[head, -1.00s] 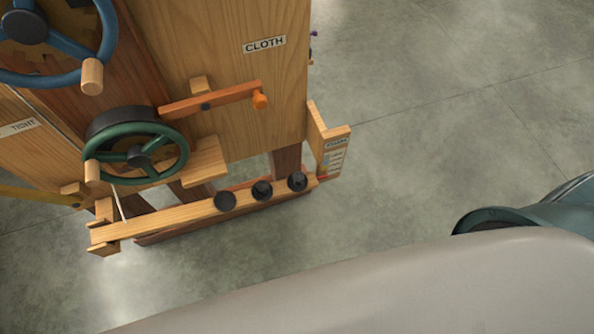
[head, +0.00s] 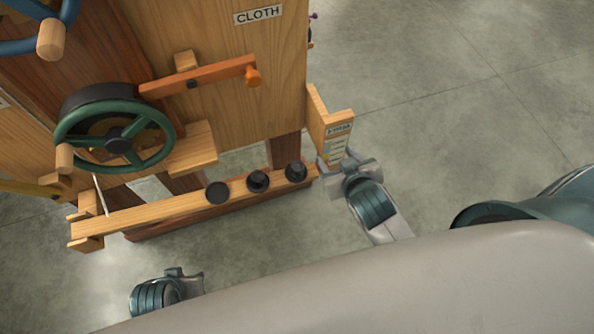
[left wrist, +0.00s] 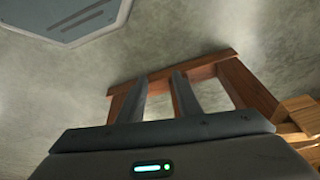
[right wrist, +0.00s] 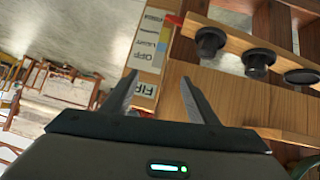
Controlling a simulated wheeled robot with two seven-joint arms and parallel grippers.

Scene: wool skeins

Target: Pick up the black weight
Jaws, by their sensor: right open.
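Three small black weights sit in a row on a light wooden beam (head: 140,213) low on the wooden machine. The right one (head: 296,171) and middle one (head: 257,181) look taller; the left one (head: 217,192) looks flat. In the right wrist view the weights (right wrist: 210,41) show at upper right, beyond the fingers. My right gripper (head: 326,164) is open and empty, just right of the beam's right end, near the labelled wooden post. Its fingers (right wrist: 160,78) point at that label. My left gripper (left wrist: 160,77) is open and empty, low in front of the beam.
A labelled wooden post (head: 330,125) rises at the beam's right end. Above the beam are a green handwheel (head: 130,140) and an orange lever (head: 200,76). Grey floor (head: 460,110) to the right is clear.

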